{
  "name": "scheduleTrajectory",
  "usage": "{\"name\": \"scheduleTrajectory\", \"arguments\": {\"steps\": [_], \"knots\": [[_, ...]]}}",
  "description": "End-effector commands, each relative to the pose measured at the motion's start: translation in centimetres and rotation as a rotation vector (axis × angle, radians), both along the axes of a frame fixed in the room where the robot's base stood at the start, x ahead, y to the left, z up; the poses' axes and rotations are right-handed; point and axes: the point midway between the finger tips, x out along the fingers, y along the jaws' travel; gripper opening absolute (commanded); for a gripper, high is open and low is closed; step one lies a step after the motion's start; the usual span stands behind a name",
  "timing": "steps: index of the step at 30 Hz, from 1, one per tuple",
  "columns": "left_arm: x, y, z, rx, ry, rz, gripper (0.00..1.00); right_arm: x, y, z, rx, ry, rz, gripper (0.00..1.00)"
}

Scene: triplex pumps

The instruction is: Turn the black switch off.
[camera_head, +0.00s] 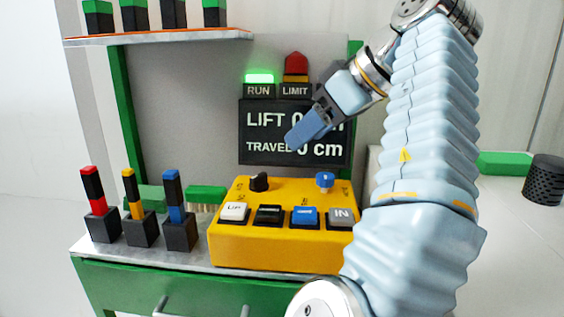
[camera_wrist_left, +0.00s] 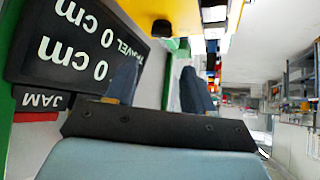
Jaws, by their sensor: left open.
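The black switch (camera_head: 259,182) is a small black rotary knob on top of the yellow control box (camera_head: 232,250), at its back left. A blue knob (camera_head: 325,180) sits at the back right. My left gripper (camera_head: 303,134) is above the box, in front of the display, up and to the right of the black switch and apart from it. In the left wrist view my left gripper (camera_wrist_left: 158,85) has its two fingers spread with nothing between them. My right gripper is not in view.
White, black, blue and grey buttons line the box front. The dark display (camera_head: 268,133) reads LIFT and TRAVEL; the RUN lamp (camera_head: 259,79) glows green. Red, yellow and blue handled holders (camera_head: 140,229) stand left of the box. A shelf (camera_head: 160,37) is above.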

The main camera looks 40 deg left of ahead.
Motion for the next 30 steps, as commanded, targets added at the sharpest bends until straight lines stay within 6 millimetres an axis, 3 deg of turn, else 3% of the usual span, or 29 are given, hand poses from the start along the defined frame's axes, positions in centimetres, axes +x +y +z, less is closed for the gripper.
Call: {"name": "scheduleTrajectory", "arguments": {"steps": [5, 18, 30], "knots": [[-0.1, 1.3, -1.4, -0.002, 0.000, 0.001, 0.53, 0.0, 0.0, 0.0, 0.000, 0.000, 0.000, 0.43], [0.0, 7.9, -7.9, -0.001, -0.001, 0.001, 0.53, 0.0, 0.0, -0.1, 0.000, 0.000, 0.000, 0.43], [0.1, 9.6, -9.5, 0.002, -0.005, 0.001, 0.53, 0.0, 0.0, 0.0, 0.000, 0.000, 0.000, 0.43]]}}
